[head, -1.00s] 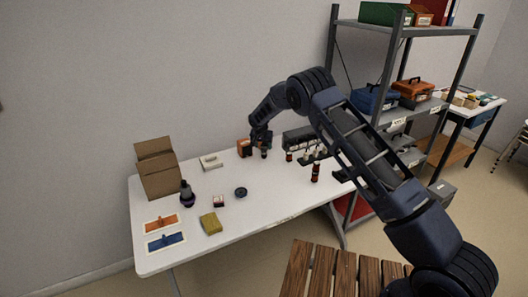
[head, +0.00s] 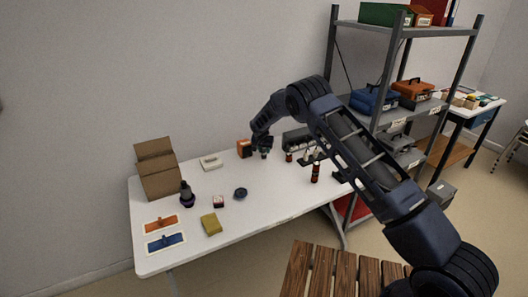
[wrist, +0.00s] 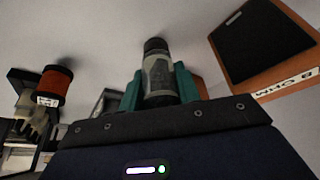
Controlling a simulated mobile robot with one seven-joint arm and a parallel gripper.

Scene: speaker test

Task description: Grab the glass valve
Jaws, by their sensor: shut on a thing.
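The glass valve (wrist: 157,75) shows in the wrist view as a clear-grey cylinder with a dark cap, between the teal fingers of my gripper (wrist: 160,88). My gripper is shut on it. In the head view my gripper (head: 263,146) is over the back of the white table, with the small valve (head: 264,155) just below it. The fingers hide the valve's sides, and I cannot tell whether its lower end touches the table.
An orange box (head: 244,148) with a dark face stands close left of my gripper. A small red-brown cylinder (head: 289,157) and a rack of valves (head: 309,157) stand to the right. A dark red can (head: 315,173) is nearer. The front middle of the table (head: 260,205) is clear.

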